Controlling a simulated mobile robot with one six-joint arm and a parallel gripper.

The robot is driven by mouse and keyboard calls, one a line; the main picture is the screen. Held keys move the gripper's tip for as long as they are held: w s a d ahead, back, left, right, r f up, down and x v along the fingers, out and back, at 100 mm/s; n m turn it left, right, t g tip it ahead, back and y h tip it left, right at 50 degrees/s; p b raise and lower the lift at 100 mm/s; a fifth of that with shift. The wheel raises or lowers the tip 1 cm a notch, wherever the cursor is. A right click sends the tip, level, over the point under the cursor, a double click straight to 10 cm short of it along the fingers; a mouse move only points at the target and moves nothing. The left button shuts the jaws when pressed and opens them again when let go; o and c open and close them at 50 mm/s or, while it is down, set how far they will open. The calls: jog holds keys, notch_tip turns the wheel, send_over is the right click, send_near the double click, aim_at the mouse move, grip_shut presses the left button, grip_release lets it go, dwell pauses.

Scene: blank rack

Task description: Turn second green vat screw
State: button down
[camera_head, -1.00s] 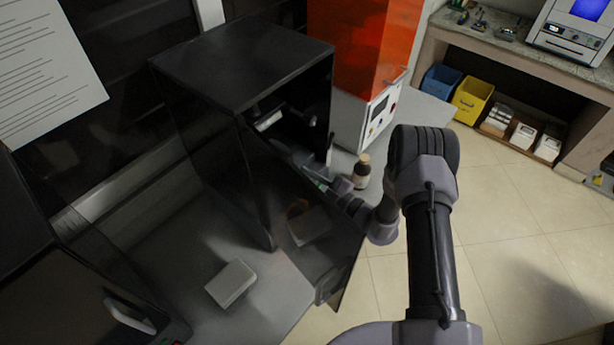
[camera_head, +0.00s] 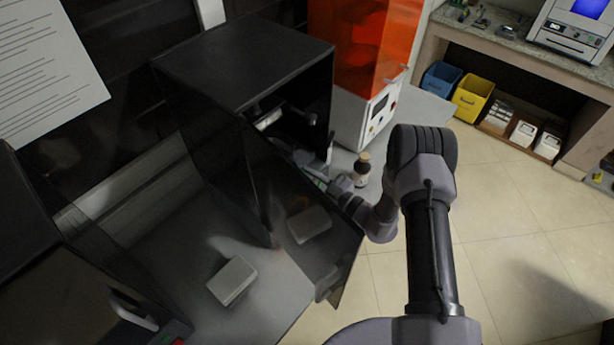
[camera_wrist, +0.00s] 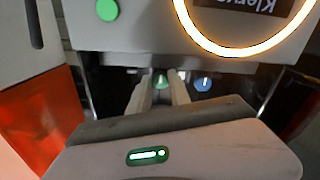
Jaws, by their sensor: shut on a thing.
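In the wrist view a green screw (camera_wrist: 160,81) sits between the two pale fingers of my gripper (camera_wrist: 160,86), under the front of a grey machine. The fingers are shut on it and cover its sides. A blue screw (camera_wrist: 203,84) is just to the right, apart from the fingers. In the head view my gripper reaches into the open black cabinet (camera_head: 242,62). The fingertips and the screws cannot be made out there.
The cabinet's dark glass door (camera_head: 300,215) stands open beside my arm. A brown bottle (camera_head: 362,169) stands close to my wrist. A machine with an orange cover (camera_head: 358,45) stands behind. In the wrist view a glowing ring (camera_wrist: 240,50) and a green button (camera_wrist: 107,10) are above the fingers.

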jog(key=c, duration=1.2)
grip_release()
jog(key=shift+c, duration=0.2)
jog(key=p+v, duration=0.1)
jog(key=v, duration=1.6)
jog(key=shift+s, duration=0.2)
jog(key=shift+d, duration=0.15)
